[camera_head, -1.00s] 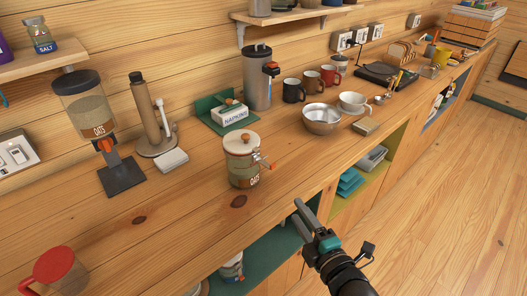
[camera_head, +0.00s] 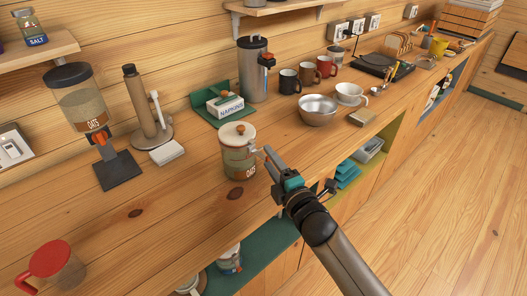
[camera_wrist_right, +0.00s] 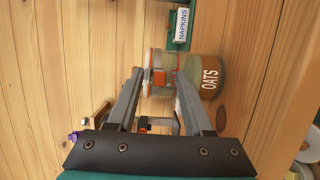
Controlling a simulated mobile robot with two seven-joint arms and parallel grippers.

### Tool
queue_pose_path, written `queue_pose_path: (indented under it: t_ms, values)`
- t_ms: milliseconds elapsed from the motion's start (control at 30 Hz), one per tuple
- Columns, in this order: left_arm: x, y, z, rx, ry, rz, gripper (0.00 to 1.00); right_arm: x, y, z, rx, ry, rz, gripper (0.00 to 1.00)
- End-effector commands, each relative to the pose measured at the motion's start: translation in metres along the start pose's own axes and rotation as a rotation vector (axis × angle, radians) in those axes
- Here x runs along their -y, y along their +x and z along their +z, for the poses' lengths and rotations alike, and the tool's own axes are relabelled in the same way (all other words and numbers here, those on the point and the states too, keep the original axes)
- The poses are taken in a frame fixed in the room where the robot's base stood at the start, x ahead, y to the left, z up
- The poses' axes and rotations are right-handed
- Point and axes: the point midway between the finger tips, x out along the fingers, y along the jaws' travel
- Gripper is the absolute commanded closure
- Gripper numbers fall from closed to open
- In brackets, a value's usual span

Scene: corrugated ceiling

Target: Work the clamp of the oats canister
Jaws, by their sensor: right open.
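The oats canister (camera_head: 238,160), a clear jar with a pale lid and wooden knob, stands upright on the wooden counter. It also shows in the right wrist view (camera_wrist_right: 207,62), lying sideways in that picture. Its orange clamp (camera_wrist_right: 158,77) shows there between my fingertips; in the head view my gripper mostly hides it. My right gripper (camera_head: 270,160) is open at the canister's right side, with one finger on each side of the clamp in the wrist view (camera_wrist_right: 158,74). I cannot tell whether a finger touches it. My left gripper is not in view.
An oats dispenser (camera_head: 88,110) stands at the left, with a paper-towel stand (camera_head: 146,110) beside it. A napkin box (camera_head: 225,106) is behind the canister, a metal bowl (camera_head: 318,110) to its right. A red-lidded mug (camera_head: 55,264) is front left. The counter before the canister is clear.

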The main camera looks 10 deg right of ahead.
Motion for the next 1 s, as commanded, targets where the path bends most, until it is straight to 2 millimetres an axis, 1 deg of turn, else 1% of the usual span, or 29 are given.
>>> queue_pose_path:
  t_ms: [33, 100, 300, 467, 733, 1000]
  values:
    - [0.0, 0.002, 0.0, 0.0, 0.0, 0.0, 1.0, 0.0, 0.009, 0.0, 0.0, 0.0, 0.002, 0.49]
    - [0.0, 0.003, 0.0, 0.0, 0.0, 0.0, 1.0, 0.0, 0.019, 0.0, 0.0, 0.0, 0.001, 0.49]
    - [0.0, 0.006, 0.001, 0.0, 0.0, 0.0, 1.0, 0.0, 0.038, 0.0, 0.001, 0.001, 0.001, 0.49]
    - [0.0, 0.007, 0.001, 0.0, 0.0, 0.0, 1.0, 0.0, 0.044, 0.0, 0.0, 0.001, 0.0, 0.49]
    - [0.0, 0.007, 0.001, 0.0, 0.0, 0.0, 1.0, 0.0, 0.045, 0.0, 0.0, 0.001, 0.0, 0.49]
    - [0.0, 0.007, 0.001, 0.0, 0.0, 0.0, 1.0, 0.0, 0.045, 0.0, 0.0, 0.001, 0.0, 0.79]
